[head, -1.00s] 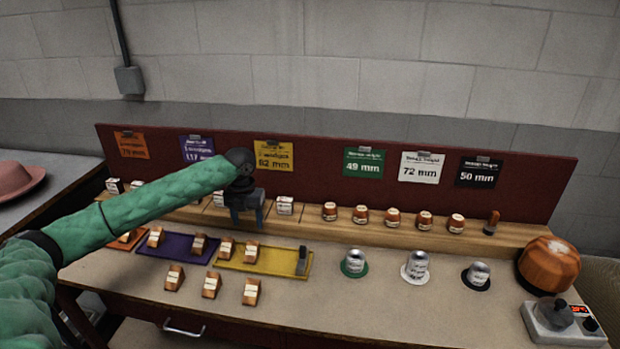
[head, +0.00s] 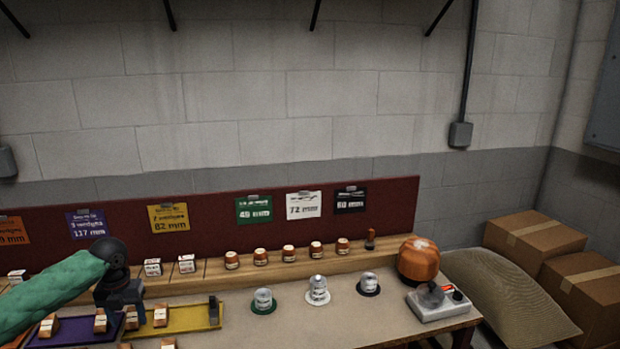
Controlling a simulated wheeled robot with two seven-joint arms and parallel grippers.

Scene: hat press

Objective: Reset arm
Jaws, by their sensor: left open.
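My left arm, in a green sleeve, comes in from the left in the head view. My left gripper (head: 120,302) is dark, points down and is open. My right gripper is not in the picture.
Small wooden blocks sit on the trays. A shelf (head: 215,273) behind holds several orange-brown pieces. Metal pieces stand on green, white and dark discs. An orange dome (head: 419,259) and a grey control box (head: 440,305) stand at the right end. Cardboard boxes (head: 533,238) lie beyond.

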